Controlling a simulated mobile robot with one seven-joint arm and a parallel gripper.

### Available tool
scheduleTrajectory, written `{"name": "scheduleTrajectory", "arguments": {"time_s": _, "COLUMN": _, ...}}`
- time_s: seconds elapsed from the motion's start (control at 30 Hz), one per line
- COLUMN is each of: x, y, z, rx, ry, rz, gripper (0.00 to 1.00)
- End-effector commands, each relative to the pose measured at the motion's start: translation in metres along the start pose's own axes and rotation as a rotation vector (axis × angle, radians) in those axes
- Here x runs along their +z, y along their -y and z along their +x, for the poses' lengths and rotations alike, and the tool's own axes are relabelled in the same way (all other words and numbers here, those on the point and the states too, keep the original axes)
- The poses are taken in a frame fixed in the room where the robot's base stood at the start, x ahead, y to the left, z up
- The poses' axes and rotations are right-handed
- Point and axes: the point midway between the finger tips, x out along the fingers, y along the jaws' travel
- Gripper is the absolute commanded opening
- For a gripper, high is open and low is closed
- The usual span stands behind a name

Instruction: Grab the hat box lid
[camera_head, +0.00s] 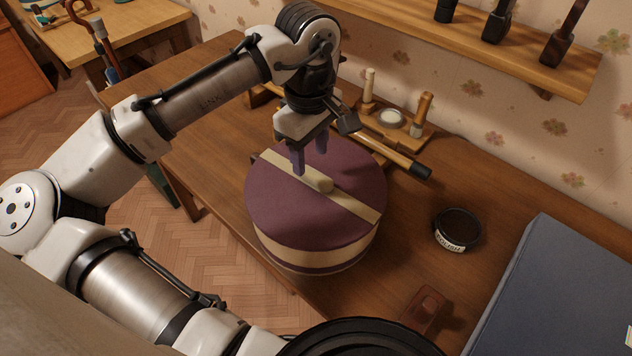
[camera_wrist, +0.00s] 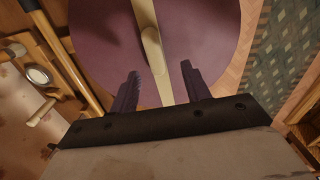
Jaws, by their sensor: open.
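The hat box lid (camera_head: 283,207) is round and purple, with a cream band across it and a small cream knob (camera_head: 321,185) on the band. It sits on the cream and purple hat box (camera_head: 322,259) on the wooden table. My gripper (camera_head: 310,165) is over the far part of the lid, its two dark fingers apart and pointing down. In the wrist view the gripper (camera_wrist: 162,82) is open and empty. The lid (camera_wrist: 205,28) fills the top middle there, and the knob (camera_wrist: 152,45) lies ahead of and between the fingertips. I cannot tell whether the fingertips touch the lid.
A polish tin (camera_head: 458,229), a small brown wooden item (camera_head: 427,308) and a large blue-grey box (camera_head: 555,295) are to the right. A wall shelf (camera_head: 480,42) runs above. Table between box and tin is clear.

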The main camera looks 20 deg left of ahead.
Motion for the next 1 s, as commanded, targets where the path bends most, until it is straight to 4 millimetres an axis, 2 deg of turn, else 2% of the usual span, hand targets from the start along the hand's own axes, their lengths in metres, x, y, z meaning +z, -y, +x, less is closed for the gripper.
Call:
{"name": "scheduleTrajectory", "arguments": {"time_s": 0.4, "x": 0.007, "y": -0.007, "z": 0.048, "rx": -0.001, "ry": 0.001, "rz": 0.001, "gripper": 0.47}}
{"name": "scheduleTrajectory", "arguments": {"time_s": 0.67, "x": 0.007, "y": -0.007, "z": 0.051, "rx": 0.001, "ry": 0.000, "rz": 0.001, "gripper": 0.46}}
{"name": "scheduleTrajectory", "arguments": {"time_s": 1.0, "x": 0.007, "y": -0.007, "z": 0.050, "rx": 0.000, "ry": 0.000, "rz": 0.001, "gripper": 0.01}}
